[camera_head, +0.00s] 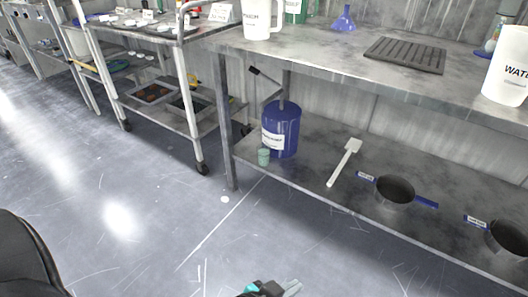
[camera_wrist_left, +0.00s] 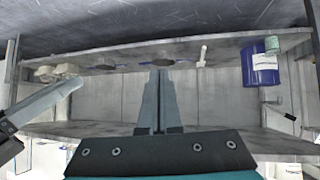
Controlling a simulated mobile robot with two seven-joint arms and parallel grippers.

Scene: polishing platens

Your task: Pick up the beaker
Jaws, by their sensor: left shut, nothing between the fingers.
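No thing in view is clearly marked as the beaker. A white vessel lettered "WAT…" (camera_head: 508,68) stands upright on the bench top at the right edge, partly cut off. A white jug (camera_head: 257,20) stands on the bench top at the top middle. A small green cup (camera_head: 263,157) stands on the lower shelf beside a blue canister (camera_head: 284,130). My left gripper (camera_head: 291,288) is low at the bottom edge, apart from all of these. In the left wrist view, which is upside down, its fingers (camera_wrist_left: 160,75) are together and empty. A grey finger-like part at the left there may be my right gripper.
The bench (camera_head: 290,57) has a drain mat (camera_head: 405,54) and a blue funnel (camera_head: 344,18) on top. Its lower shelf holds a white scoop (camera_head: 345,162) and two dark pans, one of them this pan (camera_head: 394,190). A cart (camera_head: 190,90) stands at left. The floor in front is clear.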

